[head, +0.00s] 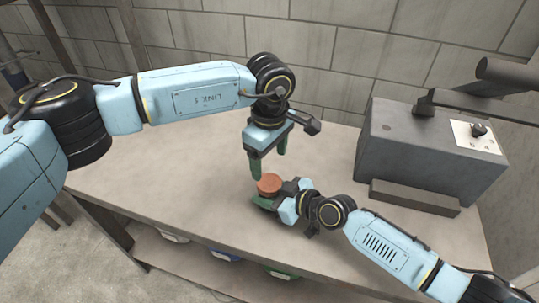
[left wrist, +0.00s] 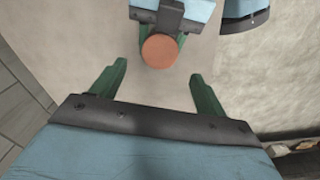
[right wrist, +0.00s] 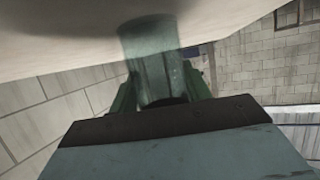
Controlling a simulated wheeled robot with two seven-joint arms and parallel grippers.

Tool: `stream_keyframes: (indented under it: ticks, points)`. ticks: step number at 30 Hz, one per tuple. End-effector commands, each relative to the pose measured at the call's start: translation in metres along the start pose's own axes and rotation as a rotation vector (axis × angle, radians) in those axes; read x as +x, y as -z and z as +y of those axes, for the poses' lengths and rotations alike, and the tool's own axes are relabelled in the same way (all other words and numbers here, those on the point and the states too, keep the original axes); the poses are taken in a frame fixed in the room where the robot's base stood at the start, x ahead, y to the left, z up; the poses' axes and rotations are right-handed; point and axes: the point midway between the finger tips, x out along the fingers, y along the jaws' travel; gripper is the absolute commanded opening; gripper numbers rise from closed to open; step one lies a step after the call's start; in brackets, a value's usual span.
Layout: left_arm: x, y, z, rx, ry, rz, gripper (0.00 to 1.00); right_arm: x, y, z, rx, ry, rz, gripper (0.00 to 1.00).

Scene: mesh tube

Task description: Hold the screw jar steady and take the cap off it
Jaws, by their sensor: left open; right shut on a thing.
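The screw jar's orange-brown cap (head: 269,184) faces up at the middle of the table, and it also shows in the left wrist view (left wrist: 159,51). My right gripper (head: 270,199) is shut on the jar body from the right, below the cap. My left gripper (head: 269,165) is open, pointing down just above the cap, its green fingers apart and empty. In the left wrist view the cap lies between and beyond the fingertips. The cap is not visible in the right wrist view.
A grey machine (head: 418,150) with a dial plate stands at the table's right. The table (head: 170,180) is clear on the left. A block wall (head: 310,55) rises behind it. Several bins sit on a shelf below the front edge.

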Motion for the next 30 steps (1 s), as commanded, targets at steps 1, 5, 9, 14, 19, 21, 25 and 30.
stream_keyframes:
  ticks: [1, 5, 9, 14, 19, 21, 25, 30]
  points:
    - [-0.002, 0.000, 0.000, 0.031, -0.001, 0.001, 0.74, 0.000, 0.000, 0.000, 0.000, 0.000, 0.000, 0.00]
    - [0.003, 0.000, -0.001, 0.072, 0.002, 0.000, 0.74, 0.000, 0.000, 0.000, 0.000, 0.000, 0.000, 0.00]
    - [0.022, 0.000, -0.001, 0.074, 0.004, -0.001, 0.74, 0.000, 0.000, 0.000, 0.000, 0.000, 0.000, 0.00]
    - [0.047, -0.001, -0.001, 0.073, 0.004, -0.001, 0.74, 0.000, 0.000, 0.000, 0.000, 0.000, 0.000, 0.00]
    - [0.068, 0.000, -0.001, 0.071, 0.003, -0.001, 0.74, 0.000, 0.000, 0.000, 0.000, 0.000, 0.000, 0.00]
    - [0.073, 0.000, -0.001, 0.071, 0.002, -0.001, 0.74, 0.000, 0.000, 0.000, 0.000, 0.000, 0.000, 0.00]
    - [0.077, 0.000, 0.000, 0.072, 0.000, 0.000, 0.74, 0.000, 0.000, 0.000, 0.000, 0.000, 0.000, 0.00]
    - [0.077, 0.000, 0.000, 0.072, 0.000, 0.000, 0.74, 0.000, 0.000, 0.000, 0.000, 0.000, 0.000, 0.00]
